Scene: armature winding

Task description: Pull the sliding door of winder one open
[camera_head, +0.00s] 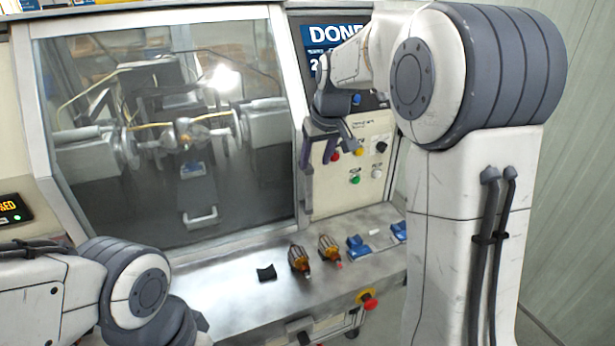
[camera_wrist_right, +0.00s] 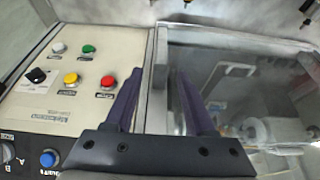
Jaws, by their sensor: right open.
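The sliding door (camera_head: 165,130) of the winder is a large clear panel in a light metal frame, and it covers the machine's opening. Its right edge meets the control panel. A slim upright bar (camera_head: 307,175), which looks like the door handle, stands along that edge. My right gripper (camera_head: 334,142) is in front of the control panel, just right of this bar. In the right wrist view its two dark purple fingers (camera_wrist_right: 156,85) are apart, with a grey upright bar of the door frame (camera_wrist_right: 160,50) showing between them. Contact cannot be told. My left gripper is out of view.
The control panel (camera_head: 378,150) has several coloured buttons below a screen (camera_head: 322,35) reading "DONE". Two armatures (camera_head: 299,259), blue parts (camera_head: 358,247) and a black block (camera_head: 266,272) lie on the metal ledge. A red stop button (camera_head: 369,300) is on the front.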

